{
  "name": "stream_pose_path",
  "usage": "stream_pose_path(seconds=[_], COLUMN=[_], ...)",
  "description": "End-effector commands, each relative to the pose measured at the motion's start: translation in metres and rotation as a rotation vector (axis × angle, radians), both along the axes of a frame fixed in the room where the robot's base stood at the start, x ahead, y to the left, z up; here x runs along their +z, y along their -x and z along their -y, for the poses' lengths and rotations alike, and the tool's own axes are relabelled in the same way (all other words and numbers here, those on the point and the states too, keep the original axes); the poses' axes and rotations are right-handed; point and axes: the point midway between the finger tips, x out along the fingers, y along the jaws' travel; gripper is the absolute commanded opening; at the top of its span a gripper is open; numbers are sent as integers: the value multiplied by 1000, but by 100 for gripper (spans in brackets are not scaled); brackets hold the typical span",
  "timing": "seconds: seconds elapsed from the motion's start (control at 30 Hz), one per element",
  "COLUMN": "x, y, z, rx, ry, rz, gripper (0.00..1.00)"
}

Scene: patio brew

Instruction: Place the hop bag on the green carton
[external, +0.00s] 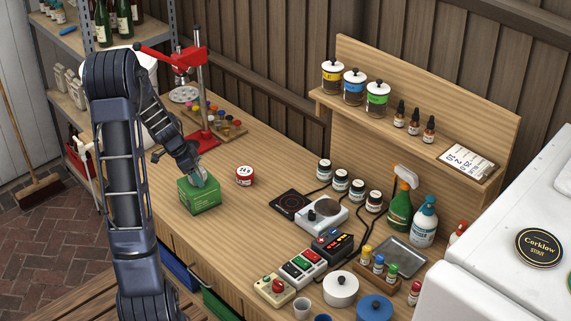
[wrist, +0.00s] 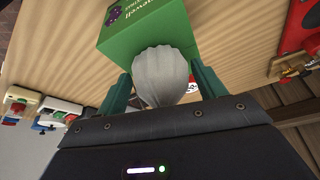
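The green carton (external: 200,197) stands on the wooden bench at its near left, and it fills the upper middle of the wrist view (wrist: 150,25). The hop bag (wrist: 160,72) is a pale grey cloth pouch. In the wrist view it lies between the two green fingers of my gripper (wrist: 160,82), in front of the carton. In the external view my gripper (external: 196,180) points down at the carton's top and largely hides the bag. Whether the fingers press on the bag, or the bag rests on the carton, I cannot tell.
A red-labelled tin (external: 244,176) stands right of the carton. A red bench capper (external: 203,140) and a board of coloured caps (external: 225,122) are behind. Bench between tin and hot plate is clear.

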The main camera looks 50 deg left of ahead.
Motion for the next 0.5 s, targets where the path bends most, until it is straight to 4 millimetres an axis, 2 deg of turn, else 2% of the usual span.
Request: stream_pose_path(seconds=[0.33, 0.5], x=[2, 15], y=[0, 4], z=[0, -2], rx=[0, 1], ry=[0, -2], rz=[0, 2], gripper=[76, 76])
